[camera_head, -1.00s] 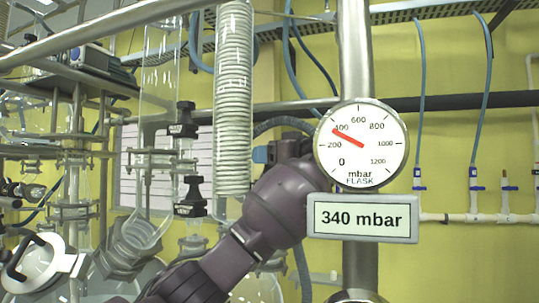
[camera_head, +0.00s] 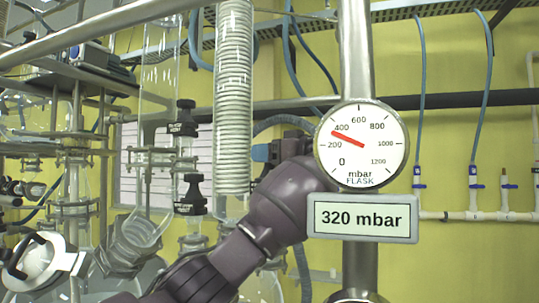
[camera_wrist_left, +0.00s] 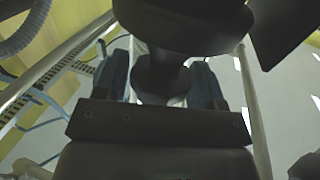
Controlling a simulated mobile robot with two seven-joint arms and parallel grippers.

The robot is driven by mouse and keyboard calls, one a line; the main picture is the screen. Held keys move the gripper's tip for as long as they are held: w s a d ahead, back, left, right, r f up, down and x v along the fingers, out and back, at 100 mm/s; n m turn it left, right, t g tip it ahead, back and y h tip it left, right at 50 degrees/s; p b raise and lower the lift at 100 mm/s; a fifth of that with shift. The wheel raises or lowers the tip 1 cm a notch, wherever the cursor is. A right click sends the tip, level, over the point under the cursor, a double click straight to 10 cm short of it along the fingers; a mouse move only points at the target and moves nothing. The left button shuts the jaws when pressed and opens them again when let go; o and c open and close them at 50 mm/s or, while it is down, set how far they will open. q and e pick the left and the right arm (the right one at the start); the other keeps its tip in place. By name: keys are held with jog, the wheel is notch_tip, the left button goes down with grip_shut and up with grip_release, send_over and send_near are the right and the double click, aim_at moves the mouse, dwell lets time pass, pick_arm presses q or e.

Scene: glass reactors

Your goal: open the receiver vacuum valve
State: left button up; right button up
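My left arm reaches up from the bottom of the head view, and my left gripper (camera_head: 279,152) is at its far end, mostly hidden by my own wrist and beside the gauge. In the left wrist view, the two bluish-grey fingers of my left gripper (camera_wrist_left: 162,78) stand on either side of a dark valve knob (camera_wrist_left: 160,72) and appear closed on it. A wider dark part (camera_wrist_left: 185,22) lies beyond it. The valve's label and the turn of its knob cannot be made out. My right gripper is in neither view.
A round gauge (camera_head: 361,144) marked FLASK, with a display (camera_head: 362,217) reading 320 mbar, hangs on a steel post (camera_head: 356,60) close to my wrist.

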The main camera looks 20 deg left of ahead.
pick_arm(q)
jog(key=shift+d, duration=0.1)
jog(key=shift+s+d, duration=0.1)
jog(key=shift+d, duration=0.15)
jog(key=b+v, duration=0.2)
jog(key=v, duration=0.8)
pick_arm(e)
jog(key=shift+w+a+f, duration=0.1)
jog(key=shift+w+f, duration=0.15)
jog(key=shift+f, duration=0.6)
